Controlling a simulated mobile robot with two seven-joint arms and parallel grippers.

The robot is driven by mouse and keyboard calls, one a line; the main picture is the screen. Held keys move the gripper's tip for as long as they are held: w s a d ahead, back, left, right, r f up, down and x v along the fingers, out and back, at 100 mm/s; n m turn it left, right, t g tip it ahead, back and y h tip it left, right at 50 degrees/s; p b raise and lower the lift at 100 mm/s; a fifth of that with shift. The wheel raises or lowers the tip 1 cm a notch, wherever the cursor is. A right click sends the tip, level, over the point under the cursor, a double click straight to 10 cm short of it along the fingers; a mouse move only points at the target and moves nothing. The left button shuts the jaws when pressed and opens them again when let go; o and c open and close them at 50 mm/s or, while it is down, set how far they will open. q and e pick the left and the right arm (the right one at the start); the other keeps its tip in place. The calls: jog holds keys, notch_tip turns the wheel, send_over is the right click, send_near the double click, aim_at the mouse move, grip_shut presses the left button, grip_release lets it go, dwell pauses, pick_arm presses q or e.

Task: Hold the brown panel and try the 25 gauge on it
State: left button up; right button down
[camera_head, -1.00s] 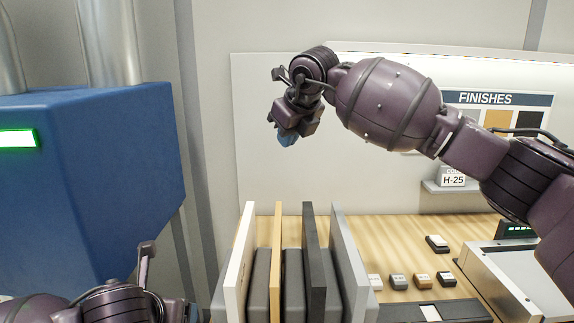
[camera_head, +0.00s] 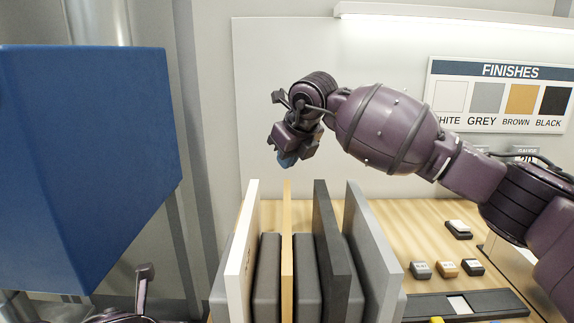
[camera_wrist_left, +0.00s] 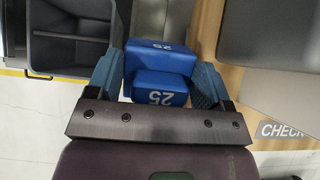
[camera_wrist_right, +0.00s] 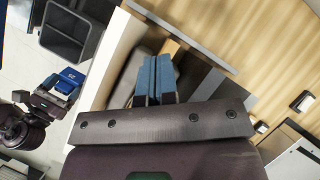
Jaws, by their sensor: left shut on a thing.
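The brown panel (camera_head: 287,235) stands on edge in a rack between the white panel (camera_head: 243,240) and the black panel (camera_head: 328,245). My right gripper (camera_head: 287,160) is just above its top edge in the head view. In the right wrist view its blue fingers (camera_wrist_right: 155,80) lie side by side, apparently shut and empty, with the brown panel (camera_wrist_right: 170,47) just beyond them. My left gripper (camera_wrist_left: 160,82) is shut on the blue 25 gauge (camera_wrist_left: 160,88), whose stepped faces both read 25. The right wrist view shows this gauge (camera_wrist_right: 70,78) away from the rack.
A grey panel (camera_head: 372,245) stands right of the black one. Small blocks (camera_head: 446,268) and a dark tray (camera_head: 500,303) lie on the wooden bench to the right. A large blue machine (camera_head: 85,160) stands at the left. A grey bin (camera_wrist_left: 68,50) shows in the left wrist view.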

aim_at(287, 186)
pick_arm(q)
jog(key=shift+f, duration=0.65)
pick_arm(e)
jog(key=shift+f, duration=1.9)
jog(key=shift+f, duration=0.25)
pick_arm(q)
jog(key=shift+f, duration=0.1)
